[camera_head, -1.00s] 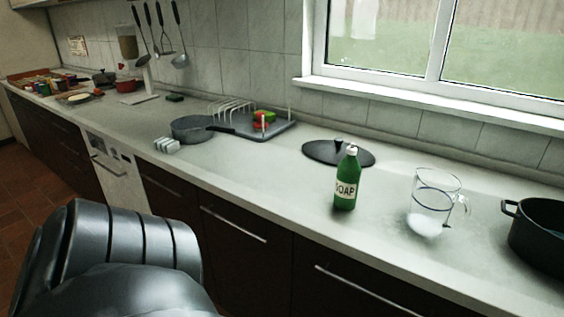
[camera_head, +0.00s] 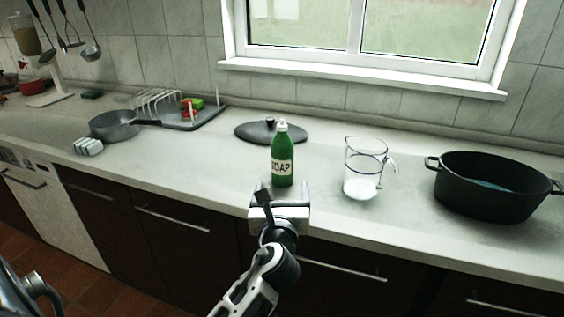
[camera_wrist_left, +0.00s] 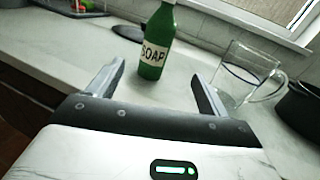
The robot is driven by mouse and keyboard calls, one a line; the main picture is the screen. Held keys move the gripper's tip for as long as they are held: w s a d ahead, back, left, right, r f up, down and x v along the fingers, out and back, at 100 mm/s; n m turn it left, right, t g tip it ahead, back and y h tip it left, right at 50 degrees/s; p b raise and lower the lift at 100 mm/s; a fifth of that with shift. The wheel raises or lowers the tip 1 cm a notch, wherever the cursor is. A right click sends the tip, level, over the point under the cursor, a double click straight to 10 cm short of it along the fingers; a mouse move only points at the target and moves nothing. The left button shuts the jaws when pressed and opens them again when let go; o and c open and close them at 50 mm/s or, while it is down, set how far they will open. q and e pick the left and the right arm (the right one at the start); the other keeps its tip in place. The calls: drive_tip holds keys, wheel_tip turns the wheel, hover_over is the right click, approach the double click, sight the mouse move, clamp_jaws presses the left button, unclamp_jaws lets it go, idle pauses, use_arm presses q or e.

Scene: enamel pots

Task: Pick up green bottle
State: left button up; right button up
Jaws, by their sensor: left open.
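The green bottle (camera_head: 282,160) with a white cap and a "SOAP" label stands upright on the counter, near the middle of the head view. My left gripper (camera_head: 279,196) is at the counter's front edge, just in front of the bottle. In the left wrist view the two fingers of my left gripper (camera_wrist_left: 155,82) are spread apart with nothing between them. The bottle (camera_wrist_left: 157,45) stands upright beyond the fingertips, roughly in line with the gap. My right gripper is not seen.
A glass measuring jug (camera_head: 364,170) stands close to the right of the bottle. A black pot (camera_head: 492,190) is further right. A dark lid (camera_head: 255,133) lies behind the bottle. A grey pan (camera_head: 114,125) and a dish rack (camera_head: 160,103) are to the left. Counter left of the bottle is clear.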

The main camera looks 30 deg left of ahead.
sight(282, 157)
use_arm(q)
drive_tip(key=x, duration=1)
drive_tip(key=shift+a+r, duration=0.15)
drive_tip(key=shift+r, duration=0.15)
drive_tip(key=shift+b+x, duration=0.35)
drive_tip(key=shift+x, duration=2.65)
drive_tip(key=c, duration=1.3)
